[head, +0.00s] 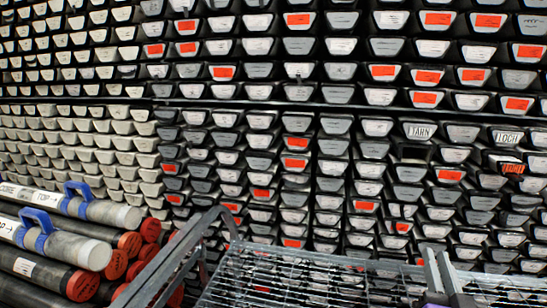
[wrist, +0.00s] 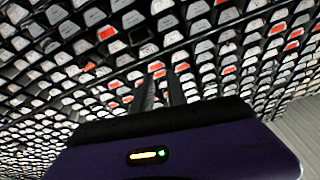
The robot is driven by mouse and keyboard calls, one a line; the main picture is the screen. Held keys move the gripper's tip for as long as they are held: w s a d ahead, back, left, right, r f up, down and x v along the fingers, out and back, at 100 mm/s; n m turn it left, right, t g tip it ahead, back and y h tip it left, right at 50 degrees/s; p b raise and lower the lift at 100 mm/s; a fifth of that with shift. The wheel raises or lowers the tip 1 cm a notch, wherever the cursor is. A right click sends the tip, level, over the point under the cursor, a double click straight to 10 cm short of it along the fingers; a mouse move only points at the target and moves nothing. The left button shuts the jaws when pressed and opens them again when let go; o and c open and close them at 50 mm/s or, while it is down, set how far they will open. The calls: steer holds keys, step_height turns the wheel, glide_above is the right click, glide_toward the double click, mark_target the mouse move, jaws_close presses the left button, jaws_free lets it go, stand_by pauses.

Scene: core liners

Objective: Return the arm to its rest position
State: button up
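My gripper (head: 438,262) shows at the lower right of the head view, in front of the wire mesh cart. In the wrist view its two dark fingers (wrist: 163,85) point up toward the rack of trays. A gap shows between the fingers and nothing is held in it. The rest of my arm is out of sight in the head view.
A tall rack of labelled trays (head: 338,93) fills the background. One tray (head: 507,167) at the right sticks out, and a dark gap (head: 412,154) shows left of it. A mesh cart (head: 300,275) stands in front. Capped tubes (head: 60,245) with blue handles lie at left.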

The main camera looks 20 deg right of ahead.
steer(key=s+a+f+n+g+y, duration=0.1)
steer(key=s+a+f+n+y, duration=0.3)
steer(key=s+a, duration=0.9)
steer(key=s+a+f+n+g+y, duration=0.1)
steer(key=s+a+f+n+y, duration=0.3)
steer(key=s+a+f+y, duration=0.3)
steer(key=s+a+f, duration=0.3)
steer(key=s+a, duration=0.2)
steer(key=s, duration=0.1)
steer(key=shift+s+a+f+n+y, duration=0.2)
steer(key=shift+s+a+n+y, duration=0.1)
steer(key=shift+s+a+n, duration=0.1)
